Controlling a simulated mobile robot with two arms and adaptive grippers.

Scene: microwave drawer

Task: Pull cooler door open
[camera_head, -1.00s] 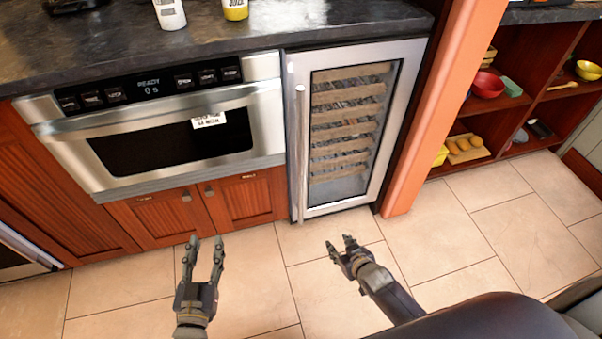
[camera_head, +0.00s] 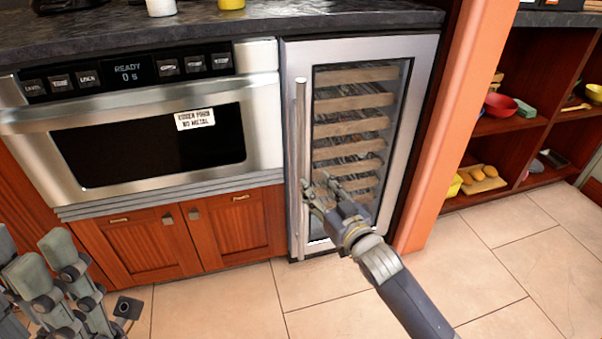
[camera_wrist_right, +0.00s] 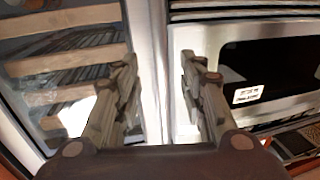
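The cooler door (camera_head: 425,100) has a silver frame and a glass pane, and it stands closed. Its long vertical bar handle (camera_head: 300,130) is on the left side. My right gripper (camera_head: 318,188) is at the lower part of the handle, in front of the glass. In the right wrist view its fingers (camera_wrist_right: 160,75) are open and spread, with the silver door edge and handle area between them. Whether they touch the handle cannot be told. My left gripper (camera_head: 45,265) is at the lower left, close to the camera, open and empty, partly cut off by the frame.
A microwave drawer (camera_head: 150,145) is left of the cooler, above wooden cabinet doors (camera_head: 235,228). An orange post (camera_head: 440,130) stands just right of the cooler, with open shelves (camera_head: 545,130) beyond. The dark countertop (camera_head: 330,15) is above. The tiled floor (camera_head: 510,240) in front is clear.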

